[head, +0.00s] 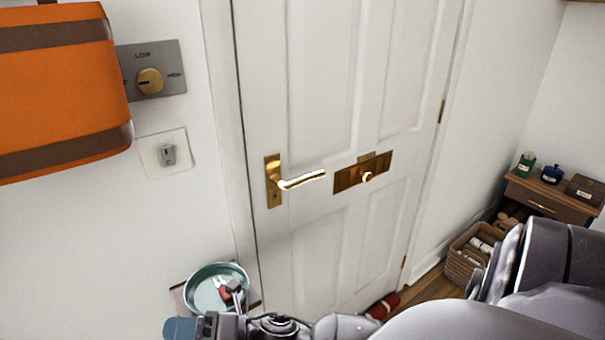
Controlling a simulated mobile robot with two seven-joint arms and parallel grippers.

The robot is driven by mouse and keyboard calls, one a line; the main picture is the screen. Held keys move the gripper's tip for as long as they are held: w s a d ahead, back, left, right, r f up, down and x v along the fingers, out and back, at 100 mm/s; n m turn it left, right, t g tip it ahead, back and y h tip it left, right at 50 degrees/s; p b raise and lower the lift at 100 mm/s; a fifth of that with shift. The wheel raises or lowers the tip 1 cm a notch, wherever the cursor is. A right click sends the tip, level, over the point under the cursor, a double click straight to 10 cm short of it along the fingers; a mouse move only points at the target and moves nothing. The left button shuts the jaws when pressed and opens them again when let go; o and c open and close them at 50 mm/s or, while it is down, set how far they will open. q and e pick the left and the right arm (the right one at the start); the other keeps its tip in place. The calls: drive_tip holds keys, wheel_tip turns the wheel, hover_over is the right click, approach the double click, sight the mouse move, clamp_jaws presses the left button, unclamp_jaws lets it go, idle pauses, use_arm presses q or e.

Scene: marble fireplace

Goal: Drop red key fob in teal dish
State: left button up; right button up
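The round teal dish (199,281) is at the lower left of the head view, in front of the white wall beside the door. A small red object, which looks like the red key fob (224,293), shows within the dish's outline. My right arm comes in from the right along the bottom edge, and my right gripper (235,288) reaches up over the dish. Its grey fingertips are right beside the fob. I cannot tell whether they grip it or whether it rests on the dish floor. My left gripper is out of view.
A white door with a brass handle (302,180) stands behind the dish. An orange bag (60,90) hangs at upper left near a dial plate (152,70) and a switch (167,153). A wicker basket (463,268) and small wooden table (540,200) stand at right.

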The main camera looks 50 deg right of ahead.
drive_tip(key=s+d+f+m+g+h, duration=0.1)
drive_tip(key=s+d+f+m+h, duration=0.6)
drive_tip(key=f+m, duration=0.3)
drive_tip(key=s+d+f+m+g+h, duration=0.2)
drive_tip(key=s+d+f+m+h, duration=0.5)
drive_tip(key=m, duration=1.2)
wheel_tip(320, 180, down, 3)
drive_tip(key=shift+s+d+r+h, duration=0.1)
drive_tip(key=shift+s+d+h, duration=0.05)
drive_tip(key=shift+s+h, duration=0.4)
